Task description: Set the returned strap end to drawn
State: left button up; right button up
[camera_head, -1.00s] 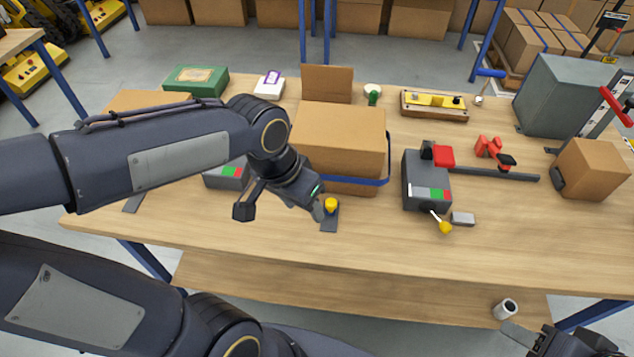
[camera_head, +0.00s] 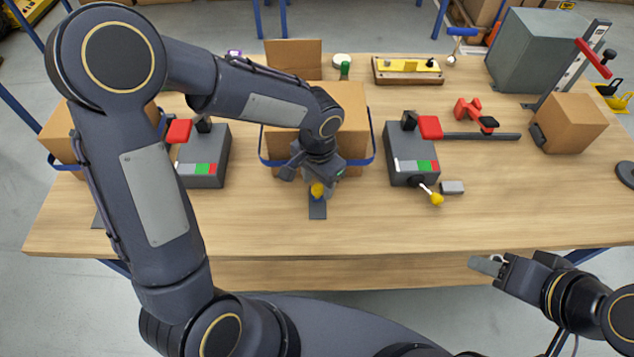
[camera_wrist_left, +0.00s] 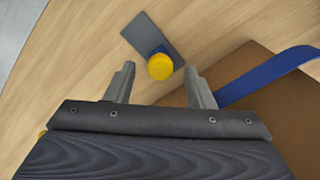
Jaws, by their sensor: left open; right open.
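A yellow knob (camera_head: 317,189) on a short blue stem stands on a dark flat plate (camera_head: 317,211) in front of the middle cardboard box (camera_head: 352,100). A blue strap (camera_head: 369,155) runs around that box. My left gripper (camera_head: 318,178) is over the knob, partly hiding it. In the left wrist view the gripper (camera_wrist_left: 161,80) is open, with the yellow knob (camera_wrist_left: 160,67) lined up between and just beyond its fingertips, apparently untouched. The dark plate (camera_wrist_left: 148,36) shows beyond it. My right gripper (camera_head: 487,265) is open and empty off the table's front edge.
Grey units with coloured indicators stand left (camera_head: 205,155) and right (camera_head: 410,148) of the middle box. A lever with a yellow tip (camera_head: 436,199) sticks out of the right unit. Another box (camera_head: 568,123) stands at right. The table's front strip is clear.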

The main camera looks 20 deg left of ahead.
aim_at(318, 214)
pick_arm(q)
jog(key=shift+f, duration=0.6)
grip_shut()
jog(key=shift+s+d, duration=0.1)
jog(key=shift+s, duration=0.2)
jog(key=s, duration=0.1)
jog(key=s+d+b, duration=0.1)
jog(key=s, duration=0.1)
jog(key=shift+s, duration=0.25)
